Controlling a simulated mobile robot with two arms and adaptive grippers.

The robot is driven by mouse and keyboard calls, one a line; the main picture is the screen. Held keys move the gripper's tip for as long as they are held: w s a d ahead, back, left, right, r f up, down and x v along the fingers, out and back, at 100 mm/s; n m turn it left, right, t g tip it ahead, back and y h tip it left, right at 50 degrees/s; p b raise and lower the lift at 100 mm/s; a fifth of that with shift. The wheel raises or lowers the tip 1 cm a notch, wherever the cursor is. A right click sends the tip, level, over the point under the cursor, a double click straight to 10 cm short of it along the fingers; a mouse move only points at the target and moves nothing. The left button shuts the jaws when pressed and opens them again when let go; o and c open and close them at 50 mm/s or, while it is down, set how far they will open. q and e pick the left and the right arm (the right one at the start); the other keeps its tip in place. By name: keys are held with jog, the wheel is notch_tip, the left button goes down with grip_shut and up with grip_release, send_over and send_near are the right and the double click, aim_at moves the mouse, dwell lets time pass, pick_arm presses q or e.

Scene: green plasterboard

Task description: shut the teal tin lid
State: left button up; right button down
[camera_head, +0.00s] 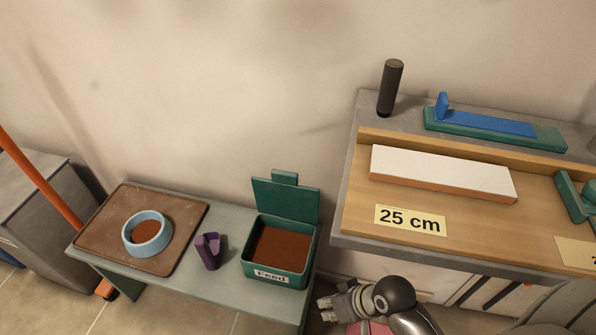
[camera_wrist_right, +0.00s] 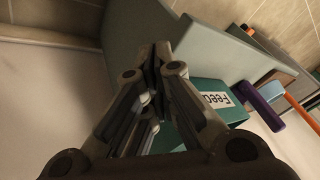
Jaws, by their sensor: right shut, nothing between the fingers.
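The teal tin (camera_head: 277,262), labelled "Feed", stands on the low bench with brown feed inside. Its teal lid (camera_head: 285,200) is open and stands up at the tin's back edge, with a tab on top. My right gripper (camera_head: 322,309) is shut and empty, in front of and to the right of the tin, apart from it in the head view. In the right wrist view the gripper (camera_wrist_right: 158,58) shows its fingers together, with the tin (camera_wrist_right: 223,97) partly hidden behind them. My left gripper is in neither view.
The low bench (camera_head: 180,284) also holds a purple scoop-like object (camera_head: 208,251) and a brown tray (camera_head: 107,217) with a blue bowl (camera_head: 147,233). A higher workbench (camera_head: 345,225) stands right of the tin, with a white-topped block (camera_head: 440,172) and a dark cylinder (camera_head: 390,88). A wall rises behind.

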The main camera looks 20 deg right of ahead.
jog(key=w+d+r+m+t+y, duration=0.4)
jog(key=w+d+r+m+t, duration=0.1)
jog(key=w+r, duration=0.5)
jog(key=w+d+r+m+t+y, duration=0.3)
jog(key=w+d+r+m+t, duration=0.3)
jog(key=r, duration=0.5)
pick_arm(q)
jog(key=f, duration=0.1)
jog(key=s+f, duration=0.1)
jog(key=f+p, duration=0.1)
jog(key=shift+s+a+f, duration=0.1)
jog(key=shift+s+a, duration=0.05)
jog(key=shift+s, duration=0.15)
pick_arm(e)
jog(key=x, duration=1.1)
jog(key=shift+a+f+g, duration=0.3)
jog(key=shift+a, duration=0.1)
jog(key=shift+s+a, duration=0.1)
